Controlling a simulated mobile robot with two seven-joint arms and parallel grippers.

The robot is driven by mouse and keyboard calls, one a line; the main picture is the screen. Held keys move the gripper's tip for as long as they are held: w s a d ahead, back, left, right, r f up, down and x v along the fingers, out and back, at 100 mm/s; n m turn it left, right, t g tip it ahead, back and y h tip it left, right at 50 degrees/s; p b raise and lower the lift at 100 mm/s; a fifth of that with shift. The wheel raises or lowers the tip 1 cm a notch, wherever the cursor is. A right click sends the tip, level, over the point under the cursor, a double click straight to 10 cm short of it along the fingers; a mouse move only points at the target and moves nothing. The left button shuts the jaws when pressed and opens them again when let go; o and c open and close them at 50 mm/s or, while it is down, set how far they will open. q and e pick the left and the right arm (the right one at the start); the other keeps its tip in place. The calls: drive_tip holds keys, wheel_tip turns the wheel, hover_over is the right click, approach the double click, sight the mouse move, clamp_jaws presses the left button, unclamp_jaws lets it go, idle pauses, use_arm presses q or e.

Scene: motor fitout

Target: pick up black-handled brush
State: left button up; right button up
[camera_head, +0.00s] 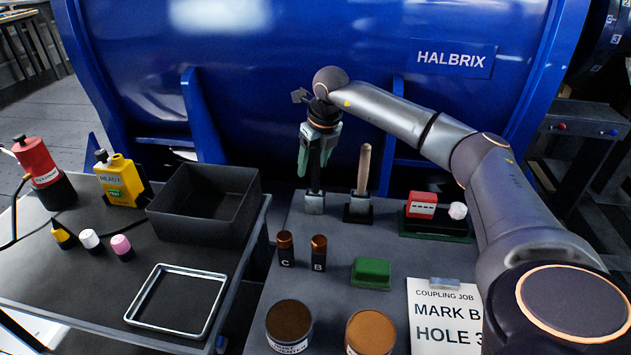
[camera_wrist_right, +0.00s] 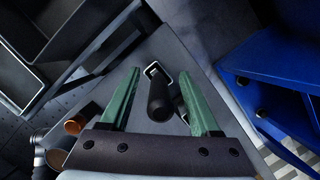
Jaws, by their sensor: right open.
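The black-handled brush (camera_head: 315,183) stands upright at the back of the right-hand table, with a pale metallic lower part. In the right wrist view its dark handle (camera_wrist_right: 159,98) points up toward the camera. My right gripper (camera_head: 314,166) is open and pointing down over it. Its two green fingers (camera_wrist_right: 159,74) lie on either side of the handle, with a visible gap on each side. In the head view the fingers hide the handle's upper part. My left gripper is not in view.
A wooden-handled brush (camera_head: 363,168) stands upright close to the right. A red-and-white box (camera_head: 422,205) is farther right. Two dark cylinders (camera_head: 286,249), a green block (camera_head: 371,273) and two round tins (camera_head: 289,323) stand in front. A black bin (camera_head: 203,213) is on the left table.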

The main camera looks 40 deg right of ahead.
clamp_jaws()
idle(0.5)
